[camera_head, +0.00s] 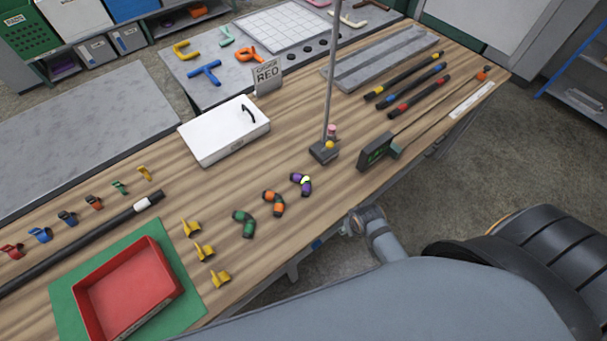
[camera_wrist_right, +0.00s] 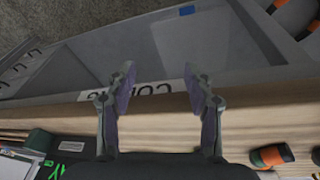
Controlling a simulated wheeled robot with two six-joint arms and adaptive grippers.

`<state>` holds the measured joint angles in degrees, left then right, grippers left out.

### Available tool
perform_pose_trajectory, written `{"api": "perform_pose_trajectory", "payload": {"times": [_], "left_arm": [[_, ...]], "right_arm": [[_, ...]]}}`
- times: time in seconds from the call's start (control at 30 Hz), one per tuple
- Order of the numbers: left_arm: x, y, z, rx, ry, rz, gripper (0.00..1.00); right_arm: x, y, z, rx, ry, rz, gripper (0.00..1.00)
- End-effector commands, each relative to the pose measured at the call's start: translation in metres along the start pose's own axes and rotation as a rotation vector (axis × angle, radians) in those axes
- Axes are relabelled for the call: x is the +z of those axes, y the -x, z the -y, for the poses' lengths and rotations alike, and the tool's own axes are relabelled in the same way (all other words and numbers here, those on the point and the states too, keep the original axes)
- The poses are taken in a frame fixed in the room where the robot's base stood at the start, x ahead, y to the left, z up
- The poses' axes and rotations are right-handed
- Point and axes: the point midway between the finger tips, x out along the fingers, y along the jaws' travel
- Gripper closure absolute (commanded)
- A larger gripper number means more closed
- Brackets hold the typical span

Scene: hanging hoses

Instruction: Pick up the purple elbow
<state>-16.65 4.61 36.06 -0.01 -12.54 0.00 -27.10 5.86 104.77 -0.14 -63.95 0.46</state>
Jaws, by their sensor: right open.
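The purple elbow (camera_head: 301,184) lies on the wooden table in the head view, black at its ends with a light yellowish patch on top. It is the furthest right of a row with an orange elbow (camera_head: 273,202) and a green elbow (camera_head: 243,222). My right gripper (camera_wrist_right: 161,88) shows in the right wrist view, open and empty, its two fingers apart over the table's front edge. The orange elbow appears at the lower right there (camera_wrist_right: 272,156). I cannot make out the purple elbow in that view. My left gripper is not in view.
A rod on a dark base (camera_head: 323,152) stands just behind the purple elbow. A dark box with a green display (camera_head: 375,152) is to its right. Yellow pieces (camera_head: 204,252) and a red tray (camera_head: 82,307) are to the left. Table around the elbows is clear.

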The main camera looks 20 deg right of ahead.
Motion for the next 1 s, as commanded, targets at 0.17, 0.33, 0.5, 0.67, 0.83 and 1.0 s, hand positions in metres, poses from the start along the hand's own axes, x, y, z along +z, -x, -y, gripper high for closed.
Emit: {"api": "perform_pose_trajectory", "payload": {"times": [0.17,0.33,0.5,0.67,0.83,1.0], "left_arm": [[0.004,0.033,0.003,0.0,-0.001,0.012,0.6],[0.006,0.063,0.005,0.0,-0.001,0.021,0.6],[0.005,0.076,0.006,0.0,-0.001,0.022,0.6],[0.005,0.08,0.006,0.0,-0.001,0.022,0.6],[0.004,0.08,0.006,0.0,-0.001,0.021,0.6],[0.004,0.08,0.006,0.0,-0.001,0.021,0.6]], "right_arm": [[-0.034,0.079,-0.002,0.001,-0.018,-0.018,0.47],[-0.068,0.15,-0.003,0.002,-0.088,-0.016,0.47],[-0.101,0.165,0.004,0.0,-0.236,0.04,0.47],[-0.129,0.149,0.018,-0.006,-0.359,0.102,0.47],[-0.161,0.129,0.044,-0.012,-0.467,0.172,0.47],[-0.19,0.117,0.074,-0.01,-0.543,0.237,0.47]]}}
